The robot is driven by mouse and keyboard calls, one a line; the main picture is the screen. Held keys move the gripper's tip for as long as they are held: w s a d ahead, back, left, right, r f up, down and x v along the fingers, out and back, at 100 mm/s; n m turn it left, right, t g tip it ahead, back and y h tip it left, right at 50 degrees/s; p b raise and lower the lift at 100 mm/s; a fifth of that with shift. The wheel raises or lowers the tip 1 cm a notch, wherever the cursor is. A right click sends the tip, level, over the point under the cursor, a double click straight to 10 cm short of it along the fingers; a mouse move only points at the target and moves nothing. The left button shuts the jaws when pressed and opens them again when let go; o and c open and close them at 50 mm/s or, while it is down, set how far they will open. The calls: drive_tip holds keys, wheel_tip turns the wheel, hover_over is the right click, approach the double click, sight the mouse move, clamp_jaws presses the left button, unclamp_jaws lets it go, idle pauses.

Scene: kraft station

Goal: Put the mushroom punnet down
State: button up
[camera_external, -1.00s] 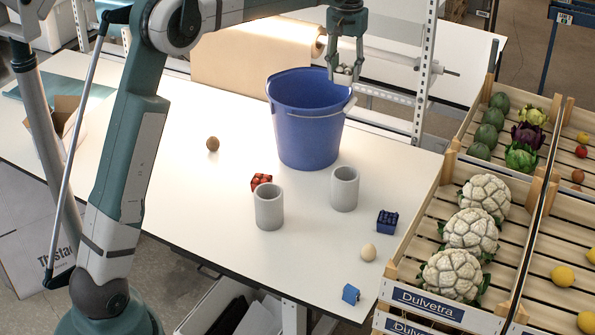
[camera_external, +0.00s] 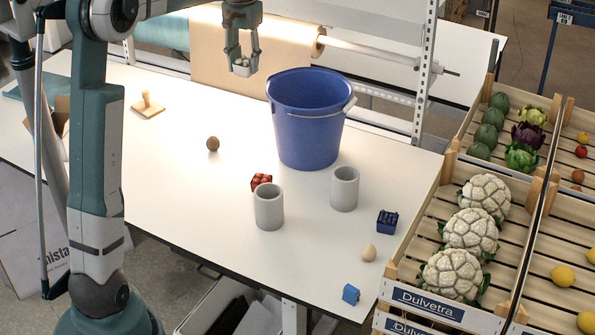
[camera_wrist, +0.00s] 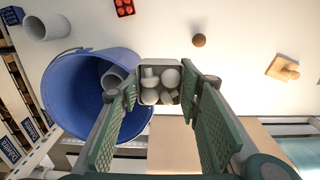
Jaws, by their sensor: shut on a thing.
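The mushroom punnet (camera_wrist: 160,83) is a small pale tray of white mushrooms. It sits between the fingers of my gripper (camera_external: 242,66), which is shut on it. The punnet also shows in the external view (camera_external: 242,69), held up in the air left of the blue bucket (camera_external: 306,125), near the table's back edge. In the wrist view my green finger pads (camera_wrist: 160,100) flank the punnet on both sides. The white table (camera_external: 190,190) lies below.
A wooden stamp-like block (camera_external: 148,105) lies at back left. Crates of cauliflowers (camera_external: 470,230) stand right. The left-middle table is clear.

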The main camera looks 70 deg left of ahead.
drive_tip(key=s, duration=0.4)
hover_over(240, 159)
wheel_tip(240, 159, down, 22)
drive_tip(key=r, duration=0.1)
drive_tip(key=shift+a+f, duration=0.1)
drive_tip(key=shift+f, duration=0.85)
drive_tip(key=shift+f, duration=3.15)
drive_tip(key=shift+f+p, duration=0.3)
drive_tip(key=shift+f, duration=1.55)
drive_tip(key=shift+f, duration=0.2)
